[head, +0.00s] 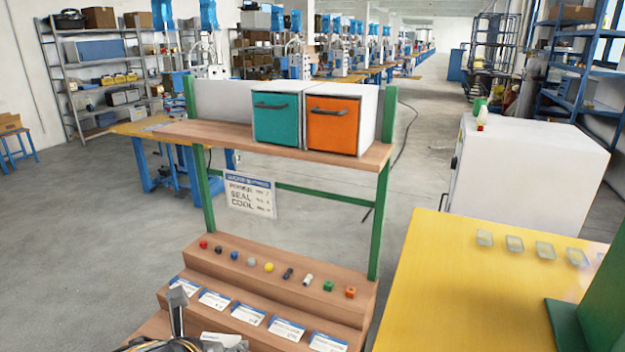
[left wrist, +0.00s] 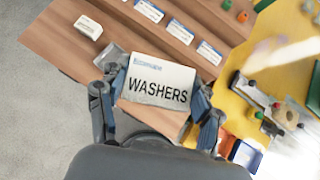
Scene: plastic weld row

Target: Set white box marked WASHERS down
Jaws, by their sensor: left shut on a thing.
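The white box marked WASHERS (left wrist: 158,82) is in the left wrist view, its dark lettering facing the camera. My left gripper (left wrist: 160,88) is shut on it, with a dark finger at each side. The box is above a brown wooden surface (left wrist: 75,55); I cannot tell whether it touches it. In the head view only grey and dark parts of my left arm show at the bottom left, and the held box cannot be made out for sure. My right gripper is in neither view.
Another small white box (left wrist: 88,27) lies on the wood. A row of label cards (head: 249,315) and several small coloured parts (head: 269,267) sit on the steps of the stand. A yellow table (head: 440,270) is at the right. Bare wood lies left of the held box.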

